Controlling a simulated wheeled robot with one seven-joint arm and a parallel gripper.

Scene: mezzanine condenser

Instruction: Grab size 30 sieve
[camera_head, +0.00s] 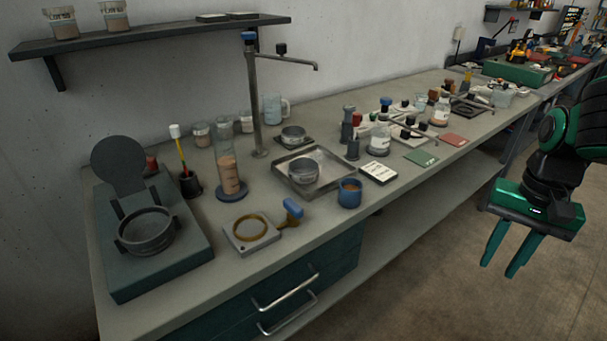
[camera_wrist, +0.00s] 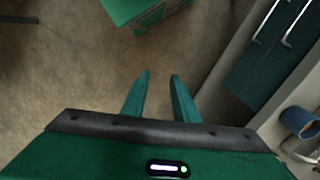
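Three round metal sieve-like pans show in the head view; no size mark is readable, so I cannot tell which is size 30. One dark pan (camera_head: 146,233) sits on the grey-green device at the left of the bench. One silvery pan (camera_head: 303,174) stands in a shallow metal tray (camera_head: 324,190). A smaller one (camera_head: 293,135) stands behind the tray, near the tap post. My gripper (camera_head: 497,268) hangs over the floor in front of the bench, at the right, well apart from all three. Its fingers (camera_wrist: 160,75) are apart with nothing between them.
The bench (camera_head: 210,283) carries a blue cup (camera_head: 349,192), a tall cylinder (camera_head: 228,172), a ring plate (camera_head: 251,234), a tall tap post (camera_head: 254,100) and several jars. Drawer handles (camera_head: 287,293) stick out in front.

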